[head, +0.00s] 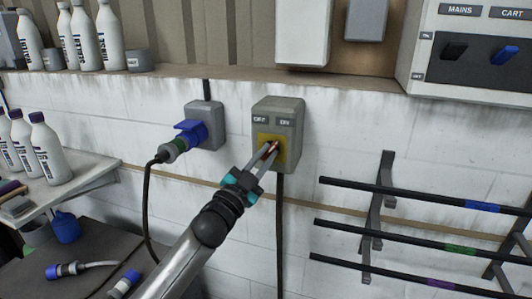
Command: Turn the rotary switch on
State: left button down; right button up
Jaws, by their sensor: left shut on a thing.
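The rotary switch box (290,107) is a grey box on the white block wall, with OFF and ON labels and a yellow plate (263,155) below them. My left gripper (270,151) reaches up to the yellow plate from below. Its fingers are shut on the small switch knob (272,147), of which only a reddish bit shows between the fingertips. The fingers hide most of the knob, so I cannot tell which label it points to. My right gripper is not in view.
Black rods (400,192) on wall brackets stand out at right. A MAINS and CART panel (478,50) hangs upper right. Bottles (52,150) stand on a left shelf.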

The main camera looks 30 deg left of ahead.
pick_arm(q)
jog(key=shift+r+m+h, duration=0.15)
jog(key=shift+m+h, duration=0.25)
jog(key=shift+m, duration=0.4)
jog(key=c, duration=0.8)
grip_release()
jog(key=shift+c, duration=0.2)
jog(key=b+v, duration=0.4)
jog(key=v, duration=1.1)
jog(key=shift+s, duration=0.15)
